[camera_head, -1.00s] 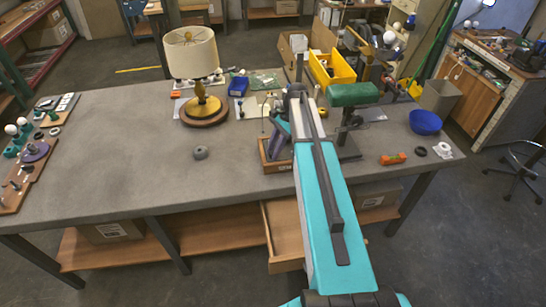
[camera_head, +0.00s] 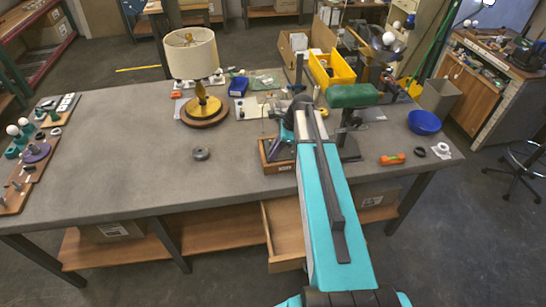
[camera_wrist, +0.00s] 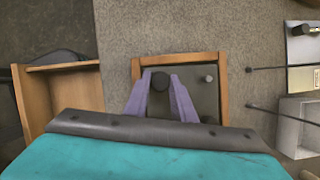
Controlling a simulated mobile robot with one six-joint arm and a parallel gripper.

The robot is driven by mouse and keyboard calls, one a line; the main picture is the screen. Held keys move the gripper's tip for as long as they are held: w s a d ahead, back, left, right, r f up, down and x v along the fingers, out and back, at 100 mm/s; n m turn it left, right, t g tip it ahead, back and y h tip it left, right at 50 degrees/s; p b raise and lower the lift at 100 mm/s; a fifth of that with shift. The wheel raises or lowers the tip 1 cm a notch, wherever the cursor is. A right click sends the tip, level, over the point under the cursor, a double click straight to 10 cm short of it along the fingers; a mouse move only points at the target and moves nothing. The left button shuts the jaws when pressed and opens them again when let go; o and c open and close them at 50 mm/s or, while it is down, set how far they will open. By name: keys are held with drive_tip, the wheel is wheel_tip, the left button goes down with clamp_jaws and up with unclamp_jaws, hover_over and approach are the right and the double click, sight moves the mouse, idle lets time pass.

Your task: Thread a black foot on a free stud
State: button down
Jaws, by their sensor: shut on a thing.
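In the wrist view my gripper (camera_wrist: 160,82) has its two purple fingers closed on a small dark round piece, which looks like the black foot (camera_wrist: 159,79). They are over a shallow wooden-framed tray (camera_wrist: 223,92) with a dark inside. A small grey round stud or peg (camera_wrist: 208,78) shows in the tray, to the right of the foot and apart from it. Whether the foot touches a stud beneath is hidden.
A dark grey disc (camera_head: 200,153) lies alone on the table. A lamp (camera_head: 204,106), a green-topped stand (camera_head: 352,96), a blue bowl (camera_head: 424,122) and an orange level (camera_head: 392,159) stand around. An open drawer (camera_head: 284,230) juts out below. The table's left middle is clear.

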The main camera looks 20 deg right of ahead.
drive_tip(key=shift+s+a+f, duration=0.1)
drive_tip(key=shift+s+f, duration=0.05)
drive_tip(key=shift+s, duration=0.05)
drive_tip(key=m+t, duration=0.1)
drive_tip(key=m, duration=0.2)
drive_tip(key=shift+s+a+h+p, duration=0.1)
drive_tip(key=shift+s+h+p, duration=0.05)
drive_tip(key=shift+h+p, duration=0.15)
drive_tip(key=c, duration=1.4)
unclamp_jaws()
drive_tip(key=shift+f, duration=0.1)
drive_tip(key=shift+r, duration=0.55)
drive_tip(key=v, duration=0.7)
drive_tip(key=shift+d+r, duration=0.15)
drive_tip(key=shift+d, duration=0.15)
